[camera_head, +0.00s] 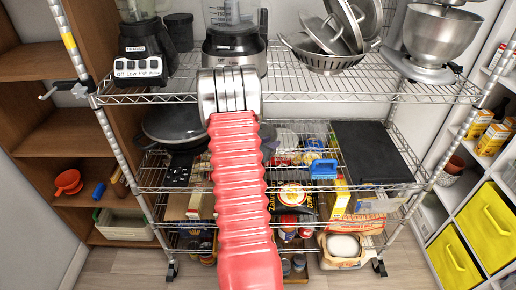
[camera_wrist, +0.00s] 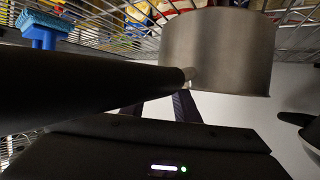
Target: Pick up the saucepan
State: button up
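The saucepan (camera_wrist: 220,50) shows in the wrist view as a plain steel pot at the upper middle. Its long dark handle (camera_wrist: 80,88) runs left across the picture, close to the camera. My gripper (camera_wrist: 172,100) is just below the handle in that view, near where the handle joins the pot. The two dark fingers rise toward the handle, which hides their tips. I cannot tell whether they touch or close on it. In the head view my red arm reaches to the rack's middle, and I cannot make out the gripper or saucepan there.
The wire rack (camera_head: 290,92) has blenders, a stand mixer (camera_head: 436,40) and a colander (camera_head: 327,58) with pans on top. A dark pan (camera_head: 170,125) and a blue item (camera_head: 323,169) sit lower. Wire shelving lies close around the gripper.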

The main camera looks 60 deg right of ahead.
jog(key=shift+x, duration=1)
grip_shut()
jog(key=shift+a, duration=0.1)
dwell(0.9)
